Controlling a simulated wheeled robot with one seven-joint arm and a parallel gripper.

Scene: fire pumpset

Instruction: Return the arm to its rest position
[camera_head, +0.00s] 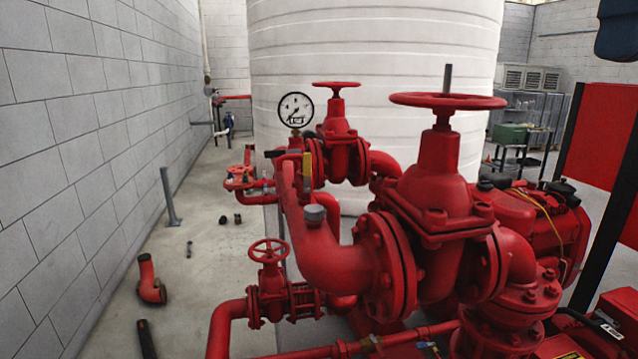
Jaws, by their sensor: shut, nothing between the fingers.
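My gripper is not in view, and no part that I can clearly tell as my arm shows. A dark blue rounded shape hangs into the top right corner, cut off by the picture edge; I cannot tell what it is. The red pumpset fills the middle and right. Its large valve has a red handwheel (448,101) on top, and a smaller valve with a handwheel (336,86) stands behind it. A round pressure gauge (296,109) stands to the left of that valve. A small handwheel (269,251) sits low at the front.
A grey block wall (80,150) runs along the left. A big white tank (375,40) stands behind the pumpset. A loose red elbow pipe (151,282) and a dark bar (147,339) lie on the floor. Floor is clear between wall and pumpset, apart from small parts and a post (170,198).

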